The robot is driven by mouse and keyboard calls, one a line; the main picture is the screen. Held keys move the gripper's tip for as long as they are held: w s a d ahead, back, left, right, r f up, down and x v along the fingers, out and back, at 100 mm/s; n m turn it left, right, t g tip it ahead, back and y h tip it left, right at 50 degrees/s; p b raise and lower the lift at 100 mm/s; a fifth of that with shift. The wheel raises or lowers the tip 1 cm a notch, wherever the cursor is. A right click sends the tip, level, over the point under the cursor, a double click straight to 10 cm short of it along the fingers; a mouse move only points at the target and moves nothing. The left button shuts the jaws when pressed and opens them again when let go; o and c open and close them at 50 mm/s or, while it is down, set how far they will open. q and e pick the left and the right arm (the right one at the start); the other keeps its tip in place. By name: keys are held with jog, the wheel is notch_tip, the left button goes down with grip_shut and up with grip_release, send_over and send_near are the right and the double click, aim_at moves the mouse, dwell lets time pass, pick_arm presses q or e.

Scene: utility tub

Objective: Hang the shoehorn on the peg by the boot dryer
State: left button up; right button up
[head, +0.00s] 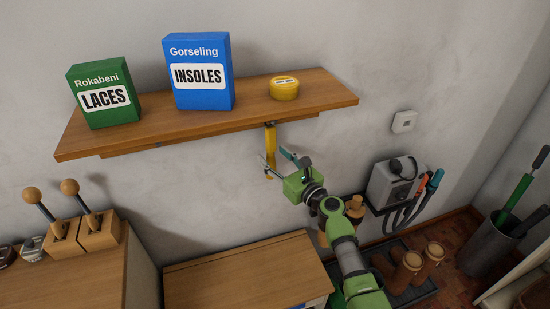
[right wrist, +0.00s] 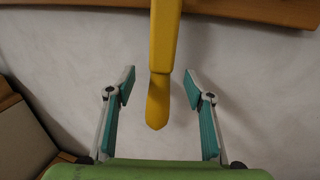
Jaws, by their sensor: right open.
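The yellow shoehorn (head: 270,142) hangs upright below the wooden shelf's front edge, its top at a small dark fitting (head: 270,124) that may be a peg. It also shows in the right wrist view (right wrist: 163,55), its rounded lower tip pointing down between my fingers. My right gripper (head: 276,161) is open around the shoehorn's lower part, one finger on each side with gaps, not gripping it. The boot dryer (head: 395,182) appears to be the grey box with hoses on the wall, right of my gripper. My left gripper is not in view.
The shelf (head: 325,90) holds a green laces box (head: 100,92), a blue insoles box (head: 198,70) and a yellow tin (head: 284,89). Wooden cabinets (head: 245,275) stand below. Boots (head: 405,268) and a metal bin (head: 490,247) are at lower right.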

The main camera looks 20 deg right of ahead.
jog(key=shift+s, duration=0.1)
jog(key=v, duration=1.2)
jog(key=s+a+f+n+g+h, duration=0.1)
jog(key=s+f+n+g, duration=0.3)
jog(key=f, duration=0.8)
jog(key=s+f+n+g+h, duration=0.15)
jog(key=s+f+n, duration=0.45)
jog(key=f, duration=0.6)
jog(key=s+a+f+n+g, duration=0.1)
jog(key=s+f+n+g, duration=0.3)
jog(key=f, duration=0.9)
jog(key=s+f+n+g+h, duration=0.1)
jog(key=s+f+n, duration=0.5)
jog(key=s, duration=0.6)
jog(key=s+d+f+n+g, duration=0.1)
jog(key=s+f+n+g, duration=0.2)
jog(key=s, duration=1)
jog(key=s+f+n+g+h, duration=0.1)
jog(key=s+f+n+g, duration=0.1)
jog(key=s+f+n, duration=0.7)
jog(key=s+n, duration=0.3)
jog(key=s, duration=0.1)
jog(key=shift+s+d+f+g+h, duration=0.15)
jog(key=shift+d+f+g+h, duration=0.15)
jog(key=shift+d+g+h, duration=0.05)
